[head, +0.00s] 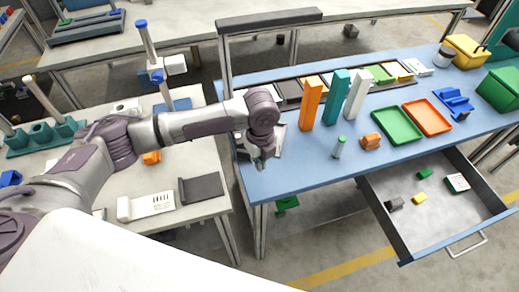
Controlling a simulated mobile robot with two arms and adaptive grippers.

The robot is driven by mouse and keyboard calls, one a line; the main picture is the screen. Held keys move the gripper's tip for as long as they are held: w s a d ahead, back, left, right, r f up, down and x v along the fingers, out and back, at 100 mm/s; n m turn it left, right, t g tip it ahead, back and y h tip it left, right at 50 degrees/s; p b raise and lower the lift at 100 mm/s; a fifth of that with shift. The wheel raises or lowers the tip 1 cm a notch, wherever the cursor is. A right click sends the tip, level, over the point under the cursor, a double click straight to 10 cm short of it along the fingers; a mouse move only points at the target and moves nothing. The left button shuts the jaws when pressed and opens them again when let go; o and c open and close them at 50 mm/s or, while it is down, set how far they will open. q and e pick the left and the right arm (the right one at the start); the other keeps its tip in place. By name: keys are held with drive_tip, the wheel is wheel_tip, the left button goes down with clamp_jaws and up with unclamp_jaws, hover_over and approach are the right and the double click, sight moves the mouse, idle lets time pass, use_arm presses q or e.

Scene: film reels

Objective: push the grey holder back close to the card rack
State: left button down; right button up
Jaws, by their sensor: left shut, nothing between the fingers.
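My left gripper (261,164) is shut and empty, pointing down over the left end of the blue table. A light grey piece (279,139), perhaps the grey holder, shows beside and behind the gripper, partly hidden by it. I cannot tell whether they touch. A long, low dark rack (291,90), which looks like the card rack, runs along the back of the blue table. Several coloured and white flat pieces lie along it. The grey piece is in front of the rack's left end. My right gripper is not in view.
Tall orange (311,104), teal (336,97) and white (357,95) blocks stand right of the gripper. A small grey-green cylinder (339,147) and green tray (398,126) stand farther right. An open drawer (408,235) juts out in front. The table's front-left surface is clear.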

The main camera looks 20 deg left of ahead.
use_arm(q)
wheel_tip(320, 180, down, 2)
drive_tip(key=shift+f, duration=0.1)
drive_tip(key=shift+w+a+p, duration=0.45)
drive_tip(key=shift+w+a, duration=0.35)
drive_tip(key=shift+a, duration=0.1)
drive_tip(key=shift+w+a, duration=0.5)
drive_tip(key=shift+a, duration=0.1)
